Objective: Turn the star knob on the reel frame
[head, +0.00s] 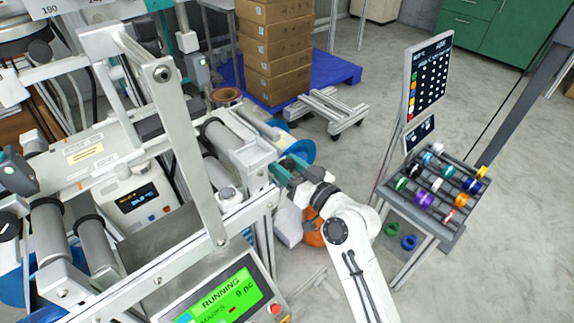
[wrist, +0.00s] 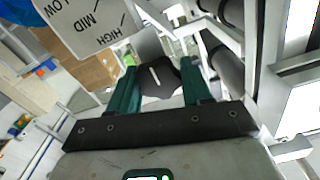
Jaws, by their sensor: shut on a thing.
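The star knob (wrist: 160,80) is dark with a white line on its face. In the wrist view it sits between the two green fingers of my gripper (wrist: 158,70), which is shut on it. A white plate (wrist: 92,22) marked LOW, MID and HIGH stands beside the knob. In the head view my gripper (head: 283,168) is at the right side of the pale metal reel frame (head: 190,130), and its fingers and the frame hide the knob there.
A green RUNNING display (head: 228,292) is at the frame's front. A rack of coloured spools (head: 437,190) stands right of my arm. Stacked cartons (head: 275,50) on a blue pallet (head: 335,72) are behind. Grey floor is open at the right.

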